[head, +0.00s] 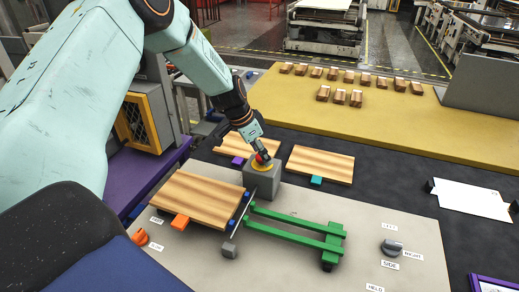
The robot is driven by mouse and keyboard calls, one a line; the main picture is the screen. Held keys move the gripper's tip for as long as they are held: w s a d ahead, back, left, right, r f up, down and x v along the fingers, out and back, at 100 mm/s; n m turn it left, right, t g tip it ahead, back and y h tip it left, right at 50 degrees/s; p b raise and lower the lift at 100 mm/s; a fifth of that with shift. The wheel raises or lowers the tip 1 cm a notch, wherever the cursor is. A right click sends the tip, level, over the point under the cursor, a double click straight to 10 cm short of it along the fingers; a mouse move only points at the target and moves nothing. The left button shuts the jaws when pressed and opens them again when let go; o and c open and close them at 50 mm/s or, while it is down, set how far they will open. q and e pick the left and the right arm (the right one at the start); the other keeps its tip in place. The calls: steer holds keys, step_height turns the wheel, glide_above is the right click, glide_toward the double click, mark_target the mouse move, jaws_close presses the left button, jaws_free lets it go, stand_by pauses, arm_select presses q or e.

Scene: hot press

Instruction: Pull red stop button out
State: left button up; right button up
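The red stop button (258,159) sits on a yellow disc (262,167) on top of a grey box (262,182), near the middle of the head view. My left gripper (264,154) points down at the button from above, its dark fingertips at the red cap and partly hiding it. I cannot tell whether the fingers are closed around the cap or only touch it. My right gripper is not in view.
Wooden boards (198,199) with coloured tabs lie around the button box. Green bars (295,230) and a black knob (391,247) are on the grey panel in front. An orange knob (140,237) is at left. Small wooden blocks (340,97) stand on the yellow table behind.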

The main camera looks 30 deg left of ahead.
arm_select(q)
steer(key=v, duration=1.2)
steer(key=shift+s, duration=0.2)
steer(key=shift+w, duration=0.15)
